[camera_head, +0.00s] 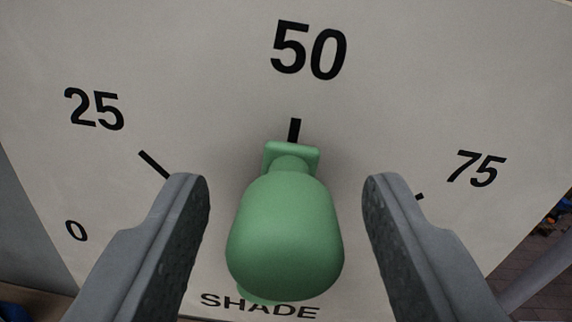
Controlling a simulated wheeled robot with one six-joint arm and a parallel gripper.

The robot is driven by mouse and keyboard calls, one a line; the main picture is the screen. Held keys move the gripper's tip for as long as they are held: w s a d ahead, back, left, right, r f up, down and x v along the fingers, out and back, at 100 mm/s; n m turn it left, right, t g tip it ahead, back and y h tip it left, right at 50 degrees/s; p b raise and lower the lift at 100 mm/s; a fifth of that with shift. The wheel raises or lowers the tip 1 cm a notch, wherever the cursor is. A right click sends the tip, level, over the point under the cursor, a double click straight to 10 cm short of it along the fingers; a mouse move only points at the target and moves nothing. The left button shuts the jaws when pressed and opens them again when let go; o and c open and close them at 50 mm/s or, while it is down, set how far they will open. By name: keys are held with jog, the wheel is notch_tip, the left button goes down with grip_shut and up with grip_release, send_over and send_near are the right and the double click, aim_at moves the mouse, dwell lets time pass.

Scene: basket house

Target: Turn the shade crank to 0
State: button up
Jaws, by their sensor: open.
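The green shade crank (285,235) stands out from a pale dial panel (200,60), its rounded knob toward the camera. The square green end of its arm (292,157) lies just below the tick at 50. My gripper (287,190) is open, with one grey finger left of the knob and one right of it. There is a gap on both sides and neither finger appears to touch the knob. The 0 mark (76,231) is at the lower left of the panel. The crank's pivot is hidden behind the knob.
The panel also carries 25 (94,109) at the left, 75 (476,169) at the right and the word SHADE (260,306) below the knob. The right finger partly covers the tick near 75. Brick-like paving (535,265) shows beyond the panel's right edge.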

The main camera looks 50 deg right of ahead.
jog(key=shift+w+d, duration=0.15)
grip_shut()
jog(key=shift+w, duration=0.1)
